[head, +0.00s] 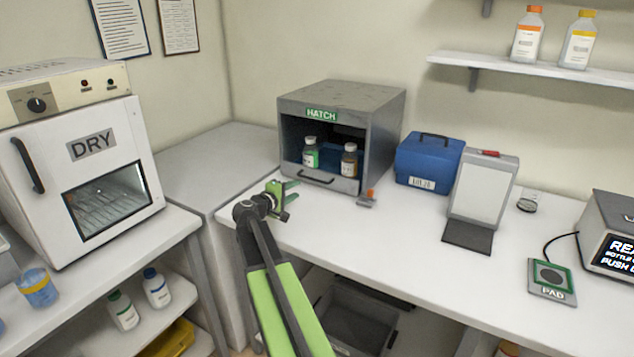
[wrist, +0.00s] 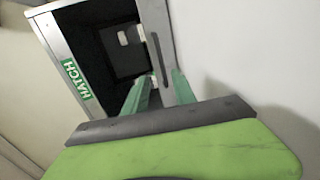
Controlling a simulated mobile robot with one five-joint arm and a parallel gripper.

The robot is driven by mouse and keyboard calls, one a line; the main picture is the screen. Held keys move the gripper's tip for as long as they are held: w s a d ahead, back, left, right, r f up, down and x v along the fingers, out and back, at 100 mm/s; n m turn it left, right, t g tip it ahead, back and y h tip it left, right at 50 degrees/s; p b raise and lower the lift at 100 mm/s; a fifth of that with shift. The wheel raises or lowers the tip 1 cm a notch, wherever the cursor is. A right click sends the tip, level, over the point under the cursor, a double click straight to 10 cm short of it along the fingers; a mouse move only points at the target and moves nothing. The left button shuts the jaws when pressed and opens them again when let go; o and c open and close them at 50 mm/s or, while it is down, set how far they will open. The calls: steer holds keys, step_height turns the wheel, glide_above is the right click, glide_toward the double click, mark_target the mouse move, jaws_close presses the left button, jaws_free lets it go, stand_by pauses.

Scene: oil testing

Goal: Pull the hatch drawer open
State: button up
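The hatch (head: 385,125) is a grey box with a green HATCH label on the white table; the label also shows in the wrist view (wrist: 75,80). Its drawer front (head: 335,184) is a low grey panel at the bottom, about flush with the box. The dark bar handle (head: 316,178) is on that panel and shows in the wrist view (wrist: 158,58). My gripper (head: 290,190) is in front of the drawer, to the left of and below the handle. In the wrist view, its green fingers (wrist: 158,88) are apart, pointing toward the handle, with nothing held between them.
A green-labelled bottle (head: 310,153) and a brown bottle (head: 349,160) stand behind the drawer front. A small orange-topped item (head: 368,197) is near the hatch's right corner. A blue case (head: 428,162) and a clipboard-like stand (head: 483,190) are to the right.

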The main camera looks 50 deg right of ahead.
mark_target(315, 179)
steer(key=b+x, duration=0.3)
steer(key=x, duration=1.2)
steer(key=shift+d+f, duration=0.1)
steer(key=shift+d, duration=0.05)
jaws_close()
stand_by(0.5)
